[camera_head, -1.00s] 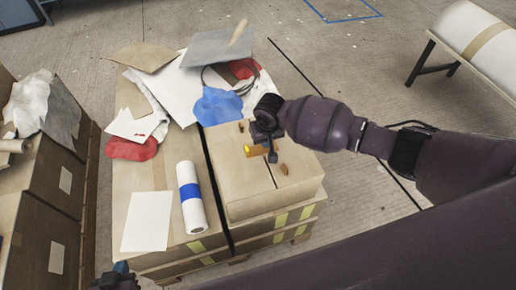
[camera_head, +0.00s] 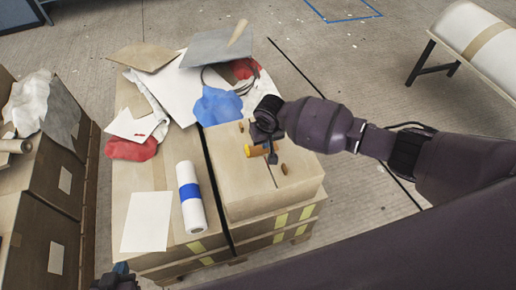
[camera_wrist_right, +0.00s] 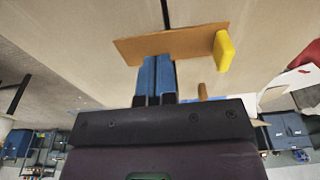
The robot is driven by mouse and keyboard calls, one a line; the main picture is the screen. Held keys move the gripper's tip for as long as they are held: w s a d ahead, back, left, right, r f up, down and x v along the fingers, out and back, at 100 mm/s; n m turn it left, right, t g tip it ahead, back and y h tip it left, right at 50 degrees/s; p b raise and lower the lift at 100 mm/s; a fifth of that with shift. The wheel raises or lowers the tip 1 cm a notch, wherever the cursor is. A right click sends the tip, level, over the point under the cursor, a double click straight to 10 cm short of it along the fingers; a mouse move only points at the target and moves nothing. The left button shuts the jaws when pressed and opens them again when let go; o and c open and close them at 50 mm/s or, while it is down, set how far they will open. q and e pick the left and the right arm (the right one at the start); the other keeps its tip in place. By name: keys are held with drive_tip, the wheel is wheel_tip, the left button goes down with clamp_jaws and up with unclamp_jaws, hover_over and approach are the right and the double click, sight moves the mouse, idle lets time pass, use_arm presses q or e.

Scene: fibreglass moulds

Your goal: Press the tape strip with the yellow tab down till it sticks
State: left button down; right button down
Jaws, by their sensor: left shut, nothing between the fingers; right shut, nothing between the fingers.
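A brown tape strip (camera_wrist_right: 190,40) with a yellow tab (camera_wrist_right: 223,50) at one end lies across the dark seam on top of a cardboard box (camera_head: 235,185). In the head view the strip (camera_head: 258,151) is partly hidden by my right gripper (camera_head: 272,156). My right gripper (camera_wrist_right: 157,60) is shut and empty. Its blue fingertips overlap the strip's near edge in the wrist view, left of the yellow tab; I cannot tell whether they touch it. My left gripper (camera_head: 121,272) is at the bottom left edge of the head view, shut and mostly cut off.
A white roll with a blue band (camera_head: 190,195) and a white sheet (camera_head: 147,222) lie to the left. Blue cloth (camera_head: 217,105), red cloth (camera_head: 132,149) and loose sheets crowd the back.

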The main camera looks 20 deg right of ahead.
use_arm(q)
drive_tip(key=shift+s+f, duration=0.2)
drive_tip(key=shift+f, duration=0.2)
use_arm(e)
drive_tip(key=shift+f, duration=0.75)
use_arm(q)
drive_tip(key=shift+w+r, duration=0.1)
idle(0.6)
